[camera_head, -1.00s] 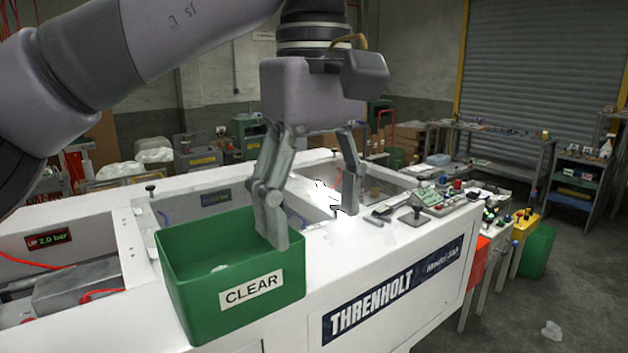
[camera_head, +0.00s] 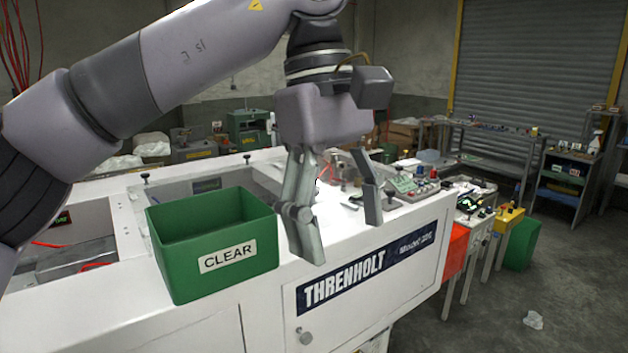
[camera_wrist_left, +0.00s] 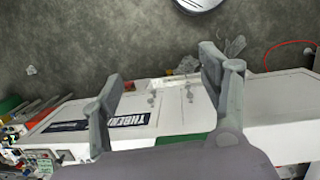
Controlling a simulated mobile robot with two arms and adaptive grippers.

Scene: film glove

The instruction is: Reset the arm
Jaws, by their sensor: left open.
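My left gripper (camera_head: 345,240) hangs in the middle of the head view with its fingers wide apart and nothing between them. It is in front of the white machine (camera_head: 180,325) labelled THRENHOLT, to the right of the green CLEAR bin (camera_head: 200,285). In the left wrist view the two fingers (camera_wrist_left: 160,95) are spread, with the machine's white front and the grey floor beyond them. A strip of green, likely the bin, shows behind the fingers there. My right gripper does not show.
The machine's top has open recesses at the left and a control panel (camera_head: 415,184) at the right. An orange bin (camera_head: 454,250) and another green bin (camera_head: 522,244) stand at its right end. A crumpled clear scrap (camera_head: 533,320) lies on the floor; the floor around it is open.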

